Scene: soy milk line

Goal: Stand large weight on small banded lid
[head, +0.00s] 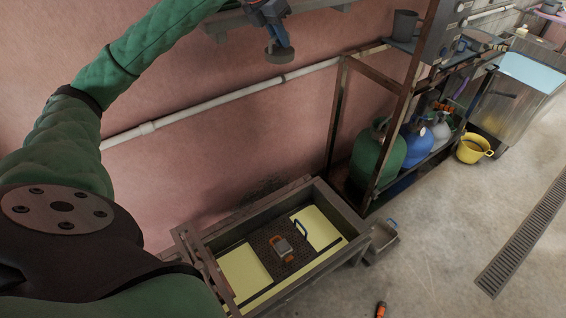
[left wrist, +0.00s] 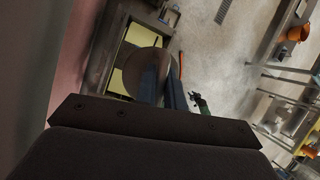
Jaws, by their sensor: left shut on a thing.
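My left gripper (head: 275,28) is high at the top of the head view, in front of the pink wall. Its blue fingers are shut on a round grey disc-shaped piece, seemingly the large weight (head: 280,54). In the left wrist view the weight (left wrist: 143,66) shows as a disc beyond the fingers (left wrist: 163,88). Below is a grey trough (head: 190,240) with pale yellow panels (head: 245,273). A dark perforated plate (head: 265,240) between them carries a small grey block with orange parts (head: 283,247). I cannot tell which piece is the small banded lid. My right gripper is not seen.
A rusty metal rack (head: 337,115) with green (head: 378,155) and blue (head: 416,147) cylinders stands right of the trough. A white pipe (head: 215,108) runs along the wall. A grey bin (head: 380,240) adjoins the trough. The concrete floor at right is mostly free.

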